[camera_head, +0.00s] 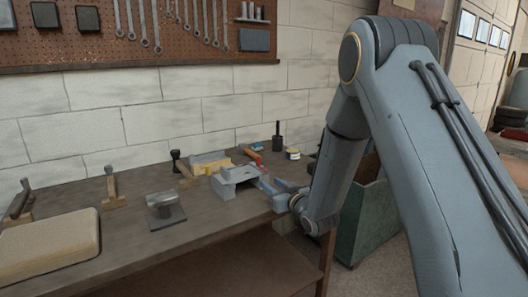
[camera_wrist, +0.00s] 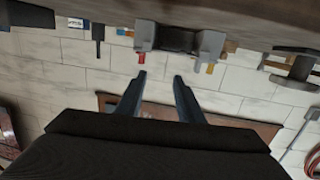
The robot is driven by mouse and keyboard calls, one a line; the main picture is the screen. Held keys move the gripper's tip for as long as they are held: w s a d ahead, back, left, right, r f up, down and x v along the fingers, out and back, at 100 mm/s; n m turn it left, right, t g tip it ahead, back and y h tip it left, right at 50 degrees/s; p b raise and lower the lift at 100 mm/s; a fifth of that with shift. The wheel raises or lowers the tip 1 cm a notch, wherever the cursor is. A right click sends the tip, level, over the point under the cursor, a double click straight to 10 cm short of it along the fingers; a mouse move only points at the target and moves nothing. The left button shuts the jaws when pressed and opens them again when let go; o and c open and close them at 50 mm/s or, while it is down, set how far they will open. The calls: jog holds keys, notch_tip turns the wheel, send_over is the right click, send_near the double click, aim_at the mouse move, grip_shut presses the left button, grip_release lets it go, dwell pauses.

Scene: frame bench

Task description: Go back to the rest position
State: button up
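My gripper (camera_wrist: 159,77) shows in the wrist view with its two dark fingers apart and nothing visible between them. In the head view my arm reaches down from the right. Its wrist end and gripper (camera_head: 270,188) are low at the right end of the workbench (camera_head: 190,232), beside a grey metal block-like fixture (camera_head: 235,176). The fingers are hard to make out there. The wrist view appears upside down, with the bench edge along the top and the grey fixture (camera_wrist: 205,42) beyond the fingertips. I cannot tell whether the gripper touches anything.
A red-handled tool (camera_head: 253,156), a dark upright tool (camera_head: 277,138) and a small round tin (camera_head: 293,153) stand near the gripper. A green bin (camera_head: 362,222) is on the floor behind my arm.

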jog(key=s+d+f+m+g+h, duration=0.3)
jog(key=s+d+g+h, duration=0.35)
jog(key=s+d, duration=0.6)
jog(key=s+d+m+g, duration=0.1)
jog(key=s+g, duration=0.3)
jog(key=s, duration=0.9)
jog(key=s+d+f+m+g+h, duration=0.1)
jog(key=s+d+g, duration=0.2)
jog(key=s, duration=1)
jog(key=shift+g, duration=0.35)
jog(key=shift+d, duration=0.1)
